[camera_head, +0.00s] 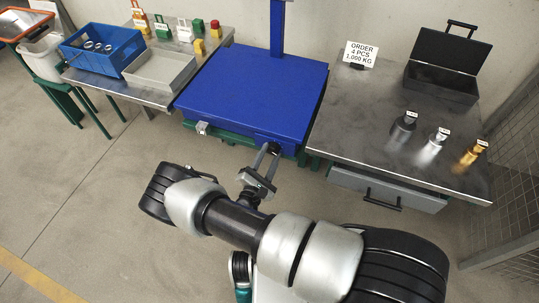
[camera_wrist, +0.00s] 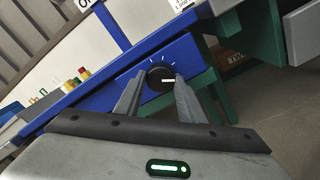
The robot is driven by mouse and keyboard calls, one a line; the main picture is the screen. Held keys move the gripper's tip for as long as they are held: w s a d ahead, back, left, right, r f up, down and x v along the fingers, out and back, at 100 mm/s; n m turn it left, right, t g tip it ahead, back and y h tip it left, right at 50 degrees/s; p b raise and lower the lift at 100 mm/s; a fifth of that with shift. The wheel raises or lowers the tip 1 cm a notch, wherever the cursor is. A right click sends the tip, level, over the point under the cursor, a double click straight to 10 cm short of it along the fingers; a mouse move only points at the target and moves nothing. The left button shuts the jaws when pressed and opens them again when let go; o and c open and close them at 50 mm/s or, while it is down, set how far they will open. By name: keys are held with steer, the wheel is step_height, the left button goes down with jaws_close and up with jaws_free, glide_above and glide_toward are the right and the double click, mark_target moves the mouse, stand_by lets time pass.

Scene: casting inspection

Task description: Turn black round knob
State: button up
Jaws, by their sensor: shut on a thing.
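The black round knob (camera_wrist: 160,77) sits on the blue front face of the blue scale (camera_head: 255,90), with white tick marks around it and a white mark on it. My gripper (camera_wrist: 158,80) is shut on the knob, with one finger on each side of it in the wrist view. In the head view my gripper (camera_head: 268,149) reaches the front edge of the scale, and the knob there is a small dark spot partly covered by the fingers.
Left stands a steel table with a blue crate (camera_head: 103,50) and a grey tray (camera_head: 160,72). Right stands a table (camera_head: 350,120) with an open black case (camera_head: 442,80), an order sign (camera_head: 360,54) and several weights. A drawer (camera_head: 385,188) is under it.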

steer(key=o, duration=1)
steer(key=shift+o, duration=0.2)
steer(key=p+v, duration=0.2)
steer(key=v, duration=1.5)
steer(key=shift+s, duration=0.2)
steer(key=shift+a, duration=0.1)
